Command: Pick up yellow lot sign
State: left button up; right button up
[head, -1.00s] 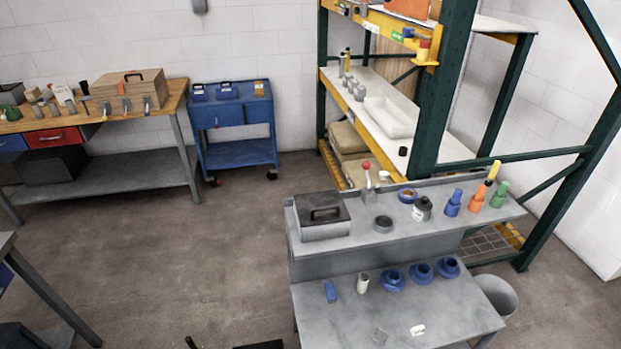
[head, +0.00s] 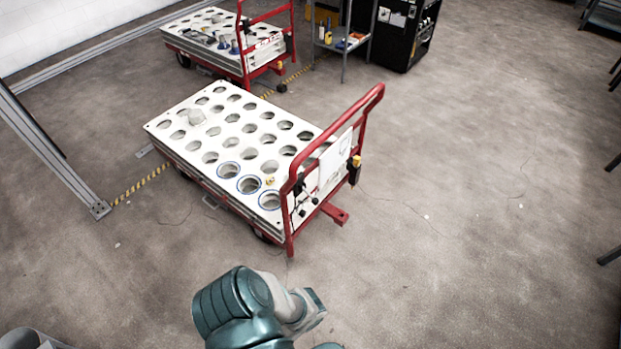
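A small yellow piece (head: 269,181) lies on the white top of the near cart (head: 185,104), beside the blue-ringed holes. It may be the yellow lot sign, but it is too small to read. Another small yellow item (head: 356,160) hangs at the right side of the cart's red handle (head: 335,115), with a dark part below it. A teal and grey part of my arm shows at the bottom centre, in front of the cart and apart from it. I make out no gripper fingers in the head view.
A second red-handled cart (head: 215,38) stands behind, with a shelf (head: 343,45) and black cabinet (head: 408,35) to its right. A metal frame post (head: 50,150) stands at left. A grey bin (head: 30,340) is at bottom left.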

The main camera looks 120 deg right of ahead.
aim_at(270, 180)
jog(key=z, duration=3.45)
jog(key=i+j+z, duration=0.1)
jog(key=i+j, duration=0.35)
jog(key=j, duration=0.25)
jog(key=i+j+z, duration=0.15)
jog(key=j, duration=0.25)
jog(key=i+j+z, duration=0.1)
jog(key=i+j, duration=0.15)
jog(key=j, duration=0.15)
